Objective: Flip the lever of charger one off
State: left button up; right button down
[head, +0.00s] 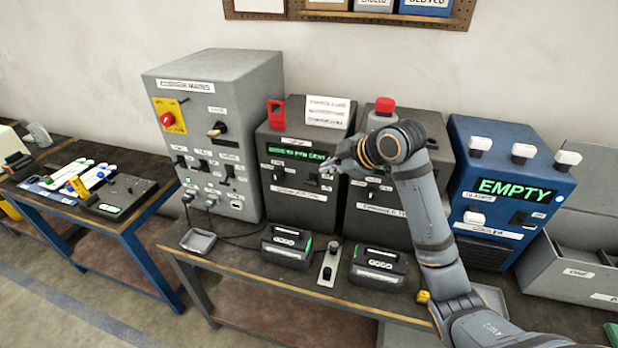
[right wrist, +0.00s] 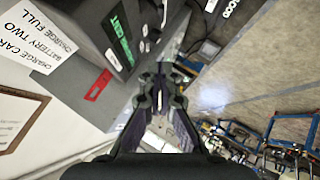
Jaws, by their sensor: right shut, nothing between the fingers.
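Charger one (head: 285,218) looks to be the left of two dark grey boxes on the bench, with a lit green display (head: 297,152). Its front carries small dark controls (head: 312,180), too small to tell the lever's position. My right gripper (head: 327,168) is shut and empty, in front of the charger's right side near these controls. In the right wrist view the closed fingers (right wrist: 164,82) point toward the dark charger face with its green display (right wrist: 120,40). I cannot tell whether they touch it. My left gripper is not in view.
A second dark charger (head: 367,213) with a red button (head: 385,105) stands right, partly behind my arm. A grey cabinet (head: 233,90) stands left. Two battery packs (head: 287,246) (head: 377,266) and a small switch plate (head: 329,262) lie in front. A blue box (head: 510,190) reads EMPTY.

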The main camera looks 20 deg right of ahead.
jog(key=shift+s+r, duration=0.15)
jog(key=shift+s, duration=0.1)
jog(key=p, duration=0.3)
send_over(313, 183)
jog(key=s+a, duration=0.2)
jog(key=s, duration=0.2)
notch_tip(313, 183, down, 6)
jog(key=f, duration=0.1)
jog(key=w+d+f+p, duration=0.1)
jog(key=f, duration=0.1)
jog(key=w+f, duration=0.1)
jog(key=shift+w+d+f+p, duration=0.15)
jog(key=shift+d+p, duration=0.15)
jog(key=shift+p, duration=0.05)
jog(key=shift+a, duration=0.1)
jog(key=shift+f+b, duration=0.2)
jog(key=shift+b, duration=0.15)
jog(key=shift+a+t+b, duration=0.1)
jog(key=shift+t+b, duration=0.2)
jog(key=shift+s+f, duration=0.15)
jog(key=shift+s, duration=0.05)
